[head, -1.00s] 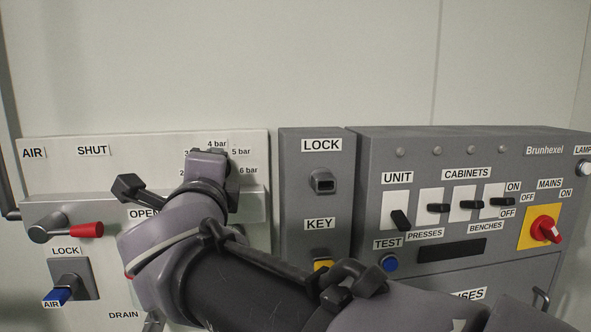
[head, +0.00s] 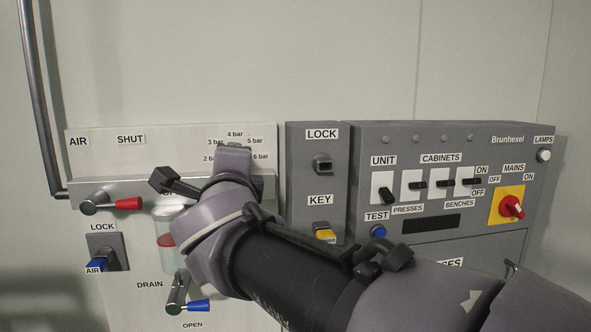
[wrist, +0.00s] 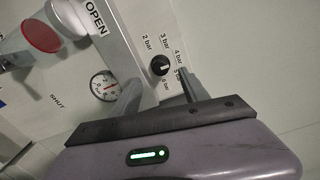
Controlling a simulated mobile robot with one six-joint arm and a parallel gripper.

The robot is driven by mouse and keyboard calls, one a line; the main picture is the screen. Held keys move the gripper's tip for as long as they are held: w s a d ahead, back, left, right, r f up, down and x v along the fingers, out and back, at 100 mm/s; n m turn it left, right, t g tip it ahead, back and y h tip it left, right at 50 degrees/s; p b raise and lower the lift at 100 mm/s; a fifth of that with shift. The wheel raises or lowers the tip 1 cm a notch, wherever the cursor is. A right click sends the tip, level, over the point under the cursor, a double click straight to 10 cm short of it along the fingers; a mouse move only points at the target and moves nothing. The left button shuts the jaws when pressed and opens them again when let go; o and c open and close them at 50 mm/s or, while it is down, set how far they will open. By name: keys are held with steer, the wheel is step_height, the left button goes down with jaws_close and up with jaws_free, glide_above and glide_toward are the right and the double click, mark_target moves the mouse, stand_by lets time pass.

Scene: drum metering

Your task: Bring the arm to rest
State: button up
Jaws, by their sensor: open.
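My gripper (wrist: 159,76) is open and empty in the wrist view, its two dark fingers spread toward the air panel. A black pressure knob (wrist: 160,65), ringed by bar labels, shows beyond the fingertips; I see no contact. A round white gauge (wrist: 104,87) with a red mark lies beside the left finger. In the head view my arm reaches from the lower right to the air panel (head: 100,148) and covers its right part. The fingers, knob and gauge are hidden there.
A red-handled valve (head: 127,203), a blue lock lever (head: 98,264), a red-and-clear bowl (head: 167,250) and a blue drain handle (head: 198,305) are left of my arm. The lock-and-key box (head: 303,190) and the switch cabinet (head: 375,150) stand to the right. The wall above is bare.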

steer(key=s+d+f+n+g+h, duration=0.1)
steer(key=s+d+f+n+g, duration=0.4)
steer(key=s+d+f, duration=0.7)
steer(key=s+d+f+n+g+h, duration=0.1)
steer(key=s+d+f+n+g, duration=0.5)
steer(key=s+d+f, duration=0.6)
steer(key=s+f+n, duration=0.1)
steer(key=s+f, duration=0.2)
steer(key=f, duration=0.2)
steer(key=shift+s+d+f+n+g, duration=0.3)
steer(key=shift+s+d+f, duration=0.05)
steer(key=shift+f, duration=0.05)
